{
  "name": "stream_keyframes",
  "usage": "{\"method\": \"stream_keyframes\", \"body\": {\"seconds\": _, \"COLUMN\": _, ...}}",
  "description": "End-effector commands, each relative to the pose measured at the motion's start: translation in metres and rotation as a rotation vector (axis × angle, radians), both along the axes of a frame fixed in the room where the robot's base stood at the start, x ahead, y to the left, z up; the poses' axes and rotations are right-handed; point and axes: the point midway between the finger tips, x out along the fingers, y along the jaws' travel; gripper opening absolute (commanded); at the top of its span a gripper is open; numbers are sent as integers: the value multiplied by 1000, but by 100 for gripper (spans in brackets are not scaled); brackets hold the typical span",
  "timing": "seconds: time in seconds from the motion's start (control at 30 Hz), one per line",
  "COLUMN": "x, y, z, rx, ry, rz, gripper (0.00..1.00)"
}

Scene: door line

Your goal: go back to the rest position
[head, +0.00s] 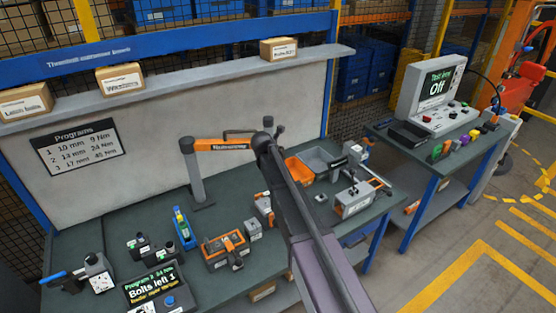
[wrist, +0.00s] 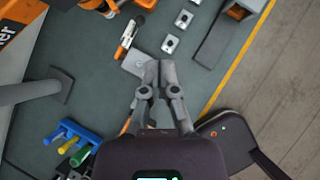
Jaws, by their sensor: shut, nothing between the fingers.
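My gripper (wrist: 159,70) shows in the wrist view with its two fingers together and nothing between them. It hangs above the dark green workbench top (wrist: 95,80), over a small grey block. An orange and white tool (wrist: 128,35) lies just beyond the fingertips. In the head view my arm reaches up over the workbench (head: 100,235), and its own links hide the gripper.
An orange bin (head: 299,170) and a grey bin (head: 320,160) stand beside my arm. A post with an orange arm (head: 220,145) rises at the left. Blue and green tools (wrist: 72,140) stand on the bench. A second table (head: 425,150) carries a test unit (head: 432,95).

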Motion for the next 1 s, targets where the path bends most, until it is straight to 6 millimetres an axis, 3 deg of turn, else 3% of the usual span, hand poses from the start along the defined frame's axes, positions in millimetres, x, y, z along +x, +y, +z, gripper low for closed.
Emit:
{"method": "stream_keyframes", "body": {"seconds": 0.27, "x": 0, "y": -1, "z": 0, "rx": 0, "ry": 0, "rz": -1, "gripper": 0}}
{"method": "stream_keyframes", "body": {"seconds": 0.47, "x": -11, "y": -8, "z": -8, "rx": 47, "ry": -6, "rz": -68, "gripper": 0}}
{"method": "stream_keyframes", "body": {"seconds": 0.67, "x": -41, "y": -25, "z": -26, "rx": 175, "ry": -22, "rz": -260, "gripper": 0}}
{"method": "stream_keyframes", "body": {"seconds": 1.0, "x": -113, "y": -58, "z": -65, "rx": 457, "ry": -61, "rz": -757, "gripper": 0}}
